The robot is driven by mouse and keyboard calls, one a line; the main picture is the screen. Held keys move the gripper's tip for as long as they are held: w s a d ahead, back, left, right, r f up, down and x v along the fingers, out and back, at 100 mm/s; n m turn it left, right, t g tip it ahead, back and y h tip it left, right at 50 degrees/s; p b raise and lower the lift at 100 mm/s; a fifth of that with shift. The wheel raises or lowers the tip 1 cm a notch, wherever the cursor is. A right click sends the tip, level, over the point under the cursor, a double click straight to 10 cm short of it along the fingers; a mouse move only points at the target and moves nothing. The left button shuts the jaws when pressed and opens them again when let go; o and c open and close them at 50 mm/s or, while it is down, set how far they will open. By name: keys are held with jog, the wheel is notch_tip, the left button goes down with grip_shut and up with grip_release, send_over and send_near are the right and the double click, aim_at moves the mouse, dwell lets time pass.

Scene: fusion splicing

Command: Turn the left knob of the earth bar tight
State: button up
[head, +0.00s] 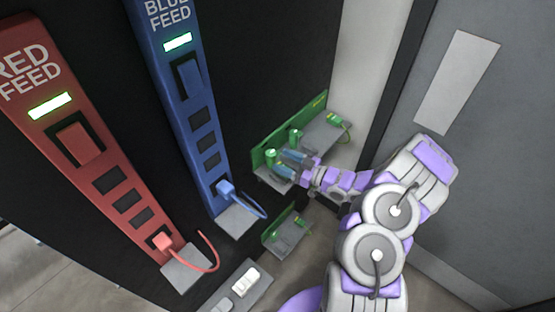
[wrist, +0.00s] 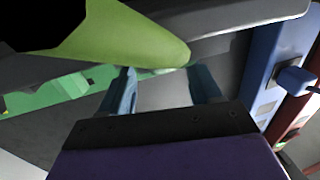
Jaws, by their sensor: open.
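The earth bar (head: 262,158) is a green backplate with a grey shelf, fixed low on the dark cabinet. Its left knob (head: 270,155) is a small green cap on top of the shelf's left part. A second green knob (head: 296,136) stands further right. My gripper (head: 283,163) comes in from the right with its blue fingers just beside the left knob; I cannot tell whether they touch it. In the wrist view the two blue fingers (wrist: 163,88) stand apart, open. A large yellow-green shape (wrist: 125,35) crosses above them, close to the camera; I cannot tell which part it is.
A blue feed strip (head: 195,110) and a red feed strip (head: 90,150) stand to the left, each with a looped cable. A smaller green bar (head: 285,232) sits below. A grey panel with a white switch (head: 246,280) is at the bottom. A grey door (head: 480,150) stands right.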

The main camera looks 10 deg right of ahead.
aim_at(276, 157)
jog(key=shift+b+x, duration=0.3)
jog(key=shift+x, duration=1.35)
jog(key=c, duration=1)
jog(key=shift+r, duration=0.1)
jog(key=shift+c, duration=0.2)
